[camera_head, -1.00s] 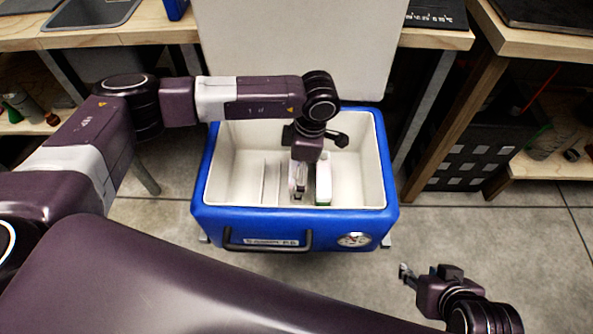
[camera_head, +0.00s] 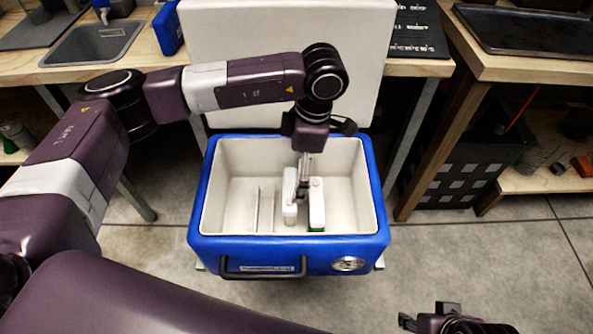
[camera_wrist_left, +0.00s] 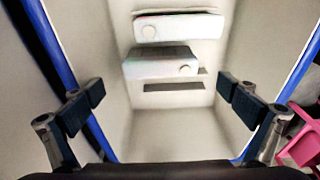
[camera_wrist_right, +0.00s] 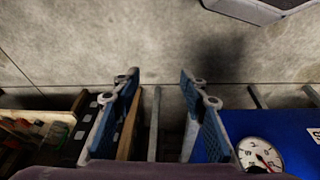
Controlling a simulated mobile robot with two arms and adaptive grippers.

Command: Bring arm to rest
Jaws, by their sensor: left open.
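My left gripper (camera_head: 302,178) is open and points down over the blue cooler (camera_head: 222,247). It holds nothing. In the left wrist view its fingers (camera_wrist_left: 163,98) stand wide apart. Two white filter cartons stand upright side by side in the cooler: the left one (camera_head: 290,200), partly hidden by the gripper, and the right one (camera_head: 316,205) with a green lower edge. The left wrist view shows both cartons (camera_wrist_left: 180,28) (camera_wrist_left: 160,64), apart from the fingers. My right gripper (camera_head: 418,322) is low at the bottom right, beside the cooler. In the right wrist view its fingers (camera_wrist_right: 160,85) are apart and empty.
Left of the cartons, thin dividers (camera_head: 259,208) leave empty slots. The raised white lid (camera_head: 285,50) stands behind the cooler. Wooden workbenches (camera_head: 440,66) run along the back, with a sink (camera_head: 92,42) at left. The floor (camera_head: 500,250) right of the cooler is clear.

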